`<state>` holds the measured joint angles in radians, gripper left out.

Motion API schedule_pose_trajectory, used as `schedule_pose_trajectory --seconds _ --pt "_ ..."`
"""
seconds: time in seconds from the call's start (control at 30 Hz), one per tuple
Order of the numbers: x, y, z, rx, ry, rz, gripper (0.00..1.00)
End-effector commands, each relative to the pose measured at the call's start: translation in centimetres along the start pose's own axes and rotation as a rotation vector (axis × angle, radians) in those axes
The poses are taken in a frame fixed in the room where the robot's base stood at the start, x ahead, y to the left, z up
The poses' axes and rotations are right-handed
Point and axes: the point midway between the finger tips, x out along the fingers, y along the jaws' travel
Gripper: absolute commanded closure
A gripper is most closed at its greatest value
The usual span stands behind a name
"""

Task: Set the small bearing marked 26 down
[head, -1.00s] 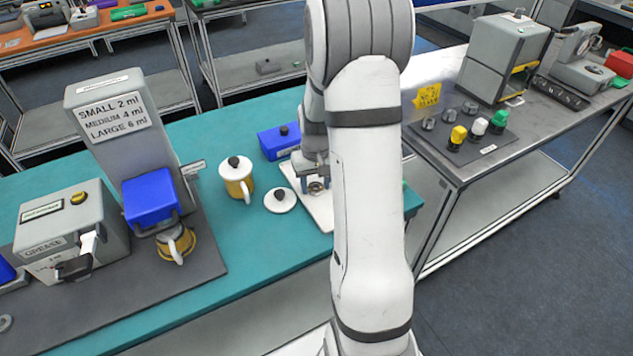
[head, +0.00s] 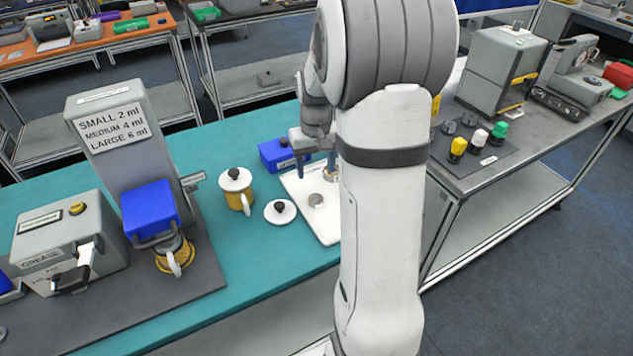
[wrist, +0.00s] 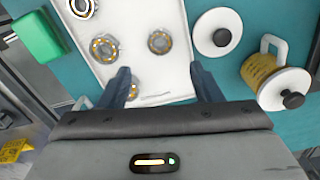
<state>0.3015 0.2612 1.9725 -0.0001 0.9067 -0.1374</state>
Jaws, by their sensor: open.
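Bearings lie on a white tray (head: 325,229). In the head view one small bearing (head: 316,200) lies flat on the tray, with another bearing (head: 329,174) behind it, partly hidden. The wrist view shows several bearings on the tray, among them a ring at the middle (wrist: 159,42) and one to its left (wrist: 104,47); another (wrist: 131,90) is partly covered by the left finger. The number 26 is not readable on any of them.
Left of the tray stand a lidded yellow-and-white mug (head: 238,190) and a loose white lid (head: 280,212). A blue box (head: 273,156) is behind. The grease machine (head: 68,243) and dispenser (head: 119,135) are further left. Teal table (head: 255,255) is clear in front.

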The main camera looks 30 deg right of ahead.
Motion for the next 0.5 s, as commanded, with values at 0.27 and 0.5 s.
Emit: schedule_pose_trajectory --seconds 0.27,0.5 --pt "-2.9 -0.6 0.7 -0.007 0.011 0.001 0.41" --pt "-6.9 -5.0 6.9 -0.059 0.098 0.007 0.41"
